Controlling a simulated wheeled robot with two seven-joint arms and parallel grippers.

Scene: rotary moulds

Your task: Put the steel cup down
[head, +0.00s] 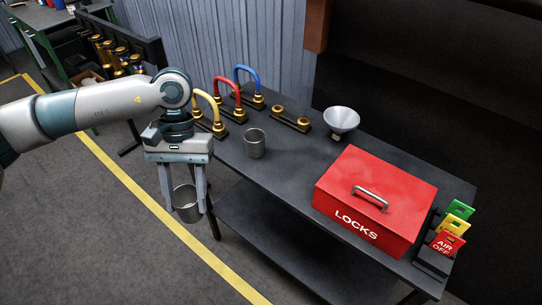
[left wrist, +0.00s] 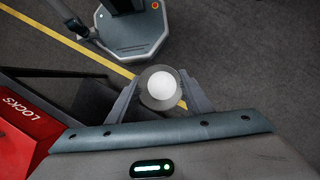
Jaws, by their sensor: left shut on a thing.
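My left gripper (head: 185,208) points down and is shut on a steel cup (head: 186,196), with one finger on each side. The cup hangs upright off the left end of the dark workbench (head: 285,185), with floor behind it in the head view. In the left wrist view the cup (left wrist: 146,91) sits between the fingers (left wrist: 160,98), and its inside looks pale and round. A second steel cup (head: 255,143) stands upright on the bench's left part. My right gripper is not in view.
Yellow, red (head: 228,98) and blue hoops on brass fittings stand at the bench's back left. A brass two-post piece (head: 290,118), a funnel (head: 341,121), a red LOCKS box (head: 375,200) and coloured tags (head: 448,243) stand further right. Bare bench top lies between cup and box.

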